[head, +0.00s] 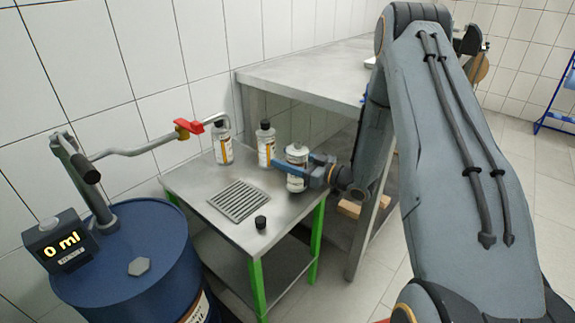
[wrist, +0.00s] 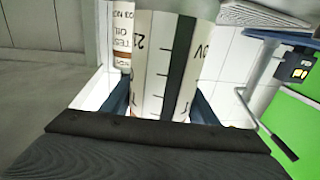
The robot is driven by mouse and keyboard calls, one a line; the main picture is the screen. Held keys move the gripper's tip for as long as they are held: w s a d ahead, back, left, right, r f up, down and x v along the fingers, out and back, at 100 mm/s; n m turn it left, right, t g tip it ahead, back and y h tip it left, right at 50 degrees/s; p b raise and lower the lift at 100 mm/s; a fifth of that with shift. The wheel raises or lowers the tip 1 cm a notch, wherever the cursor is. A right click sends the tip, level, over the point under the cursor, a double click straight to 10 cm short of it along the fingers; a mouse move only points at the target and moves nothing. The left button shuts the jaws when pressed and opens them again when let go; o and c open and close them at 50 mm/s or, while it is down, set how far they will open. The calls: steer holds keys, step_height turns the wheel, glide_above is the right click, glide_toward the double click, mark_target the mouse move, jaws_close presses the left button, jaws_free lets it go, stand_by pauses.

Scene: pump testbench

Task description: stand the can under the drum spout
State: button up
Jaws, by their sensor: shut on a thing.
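In the wrist view the held can (wrist: 165,60) shows a graduated label between the jaws (wrist: 162,105). The drum spout (head: 150,145) is a grey pipe with a red valve handle (head: 190,126), rising from the blue drum (head: 150,245) and ending at the table's back left. I cannot tell if the held can touches the table.
Two other capped cans stand behind, one (head: 222,145) near the spout's end and one (head: 265,145) beside the held can. A drain grate (head: 239,201) and a loose black cap (head: 261,222) are on the tabletop. A display (head: 60,245) reads 0 ml. A larger bench (head: 300,75) stands behind.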

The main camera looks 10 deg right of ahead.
step_height(320, 180, up, 7)
steer(key=s+a+f+b, duration=0.5)
steer(key=s+a+b, duration=0.2)
steer(key=s+b, duration=0.4)
steer(key=f+x, duration=0.3)
steer(key=x, duration=1.4)
steer(key=shift+s+a+f, duration=0.2)
steer(key=shift+a+f, duration=0.1)
steer(key=shift+f, duration=0.05)
steer(key=shift+f, duration=0.1)
steer(key=o, duration=1.2)
